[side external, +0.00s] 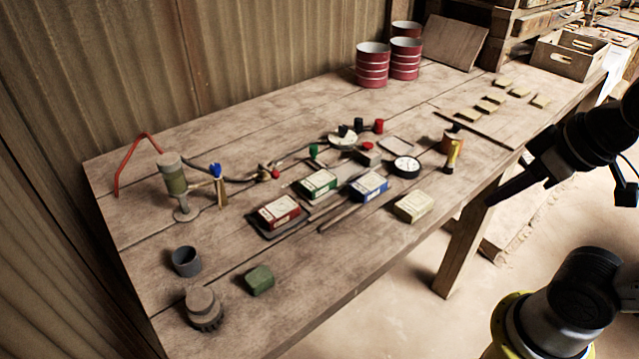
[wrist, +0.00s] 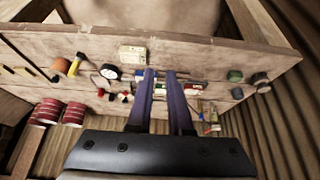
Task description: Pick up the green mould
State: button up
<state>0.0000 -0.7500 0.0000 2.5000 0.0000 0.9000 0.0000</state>
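A plain dark green block (side external: 259,280) lies on the near left part of the wooden table; it also shows in the wrist view (wrist: 235,76) at the right. A box with a green edge and white label (side external: 319,184) lies mid-table between a red one (side external: 279,212) and a blue one (side external: 368,186). I cannot tell from looks alone which is the mould. My gripper (wrist: 160,73) is open and empty, its two long fingers apart. In the side view its dark fingers (side external: 512,187) hang off the table's right side, away from both. The fingers partly hide the labelled boxes in the wrist view.
A cream box (side external: 413,206), round black gauge (side external: 406,167) and yellow tool (side external: 453,157) stand nearby. Red cans (side external: 372,65) stand at the back. The front edge is mostly clear.

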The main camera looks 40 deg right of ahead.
jog(key=o, duration=1.2)
jog(key=shift+o, duration=0.2)
